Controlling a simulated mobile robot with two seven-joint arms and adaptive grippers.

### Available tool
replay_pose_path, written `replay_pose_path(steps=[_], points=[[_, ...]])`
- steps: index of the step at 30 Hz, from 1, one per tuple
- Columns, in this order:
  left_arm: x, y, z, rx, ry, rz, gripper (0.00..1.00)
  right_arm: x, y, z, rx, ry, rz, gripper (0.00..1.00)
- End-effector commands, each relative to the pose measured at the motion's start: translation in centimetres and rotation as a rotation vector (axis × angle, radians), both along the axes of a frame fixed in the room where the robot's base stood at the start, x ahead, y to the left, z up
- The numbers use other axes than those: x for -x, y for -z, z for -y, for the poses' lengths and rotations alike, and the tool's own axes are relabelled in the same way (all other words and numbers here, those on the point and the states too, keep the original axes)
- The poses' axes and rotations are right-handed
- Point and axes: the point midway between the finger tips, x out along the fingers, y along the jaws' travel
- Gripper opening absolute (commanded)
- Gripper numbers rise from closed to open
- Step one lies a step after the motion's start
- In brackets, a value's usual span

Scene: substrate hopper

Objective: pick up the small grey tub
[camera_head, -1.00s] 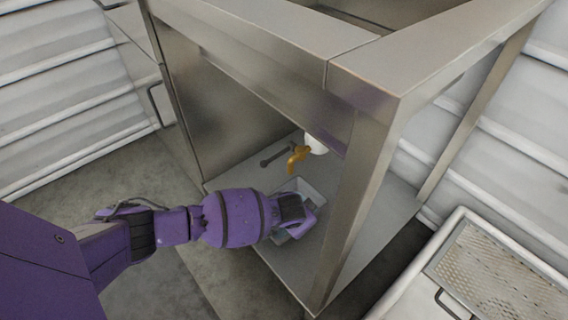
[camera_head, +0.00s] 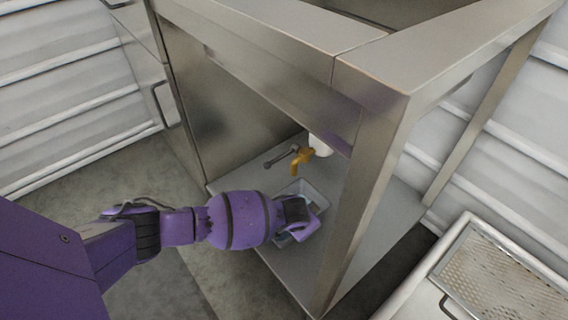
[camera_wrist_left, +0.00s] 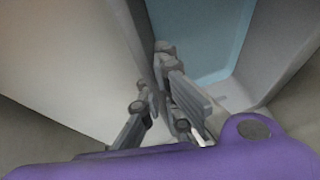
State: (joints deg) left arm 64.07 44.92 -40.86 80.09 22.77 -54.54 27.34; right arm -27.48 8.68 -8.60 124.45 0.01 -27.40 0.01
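The small grey tub (camera_head: 316,190) stands on the grey floor panel under the steel hopper frame. In the head view its near side is partly hidden by my left gripper (camera_head: 297,214), which reaches in from the left over the rim. In the left wrist view the tub's bluish inside (camera_wrist_left: 195,35) is at the upper right. Both fingers of my left gripper (camera_wrist_left: 160,85) are close together near the tub's wall, which runs down between them. I cannot tell whether they press on it. My right gripper is not in view.
The steel frame's front post (camera_head: 365,190) stands just right of the tub. A yellow tap (camera_head: 302,158) on a white outlet hangs behind and above it. A perforated tray (camera_head: 505,275) lies at the lower right. Bare concrete floor (camera_head: 165,280) is at the left.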

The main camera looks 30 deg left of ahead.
Motion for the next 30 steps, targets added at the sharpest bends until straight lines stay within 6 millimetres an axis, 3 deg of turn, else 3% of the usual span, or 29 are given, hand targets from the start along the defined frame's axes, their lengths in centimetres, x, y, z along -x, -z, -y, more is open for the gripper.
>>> replay_pose_path(steps=[8, 13, 22, 30], points=[[-0.5, -1.5, 0.2, 0.002, 0.002, 0.01, 0.0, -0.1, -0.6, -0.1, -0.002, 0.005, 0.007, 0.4], [-0.6, -4.0, 0.1, 0.002, 0.001, 0.013, 0.0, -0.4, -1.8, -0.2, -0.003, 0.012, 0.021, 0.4], [4.6, -10.3, 0.8, 0.004, 0.002, 0.012, 0.0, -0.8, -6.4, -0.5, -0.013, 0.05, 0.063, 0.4], [10.6, -12.3, 1.5, 0.002, 0.001, 0.006, 0.0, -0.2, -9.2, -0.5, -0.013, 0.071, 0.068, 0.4]])
